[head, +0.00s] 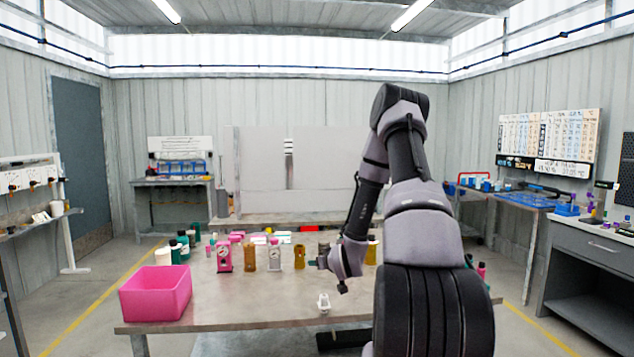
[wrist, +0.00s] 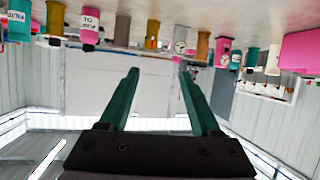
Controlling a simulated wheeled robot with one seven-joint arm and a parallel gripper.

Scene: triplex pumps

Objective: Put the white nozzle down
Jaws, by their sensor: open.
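The white nozzle (head: 324,302) is a small white piece. It stands on the bare front part of the table (head: 250,311) in the head view, apart from my gripper. My gripper (wrist: 160,70) shows two dark green fingers spread apart in the wrist view, with nothing between them. In the head view the end of my arm is above the table, a little higher in the picture than the nozzle; its fingers are hard to make out there. The nozzle does not show in the wrist view.
A pink bin (head: 156,293) stands at the table's front left. A pink pump bottle (head: 224,256), a white one (head: 273,255) and several other bottles stand in a row farther back. The table around the nozzle is clear. The wrist view is upside down.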

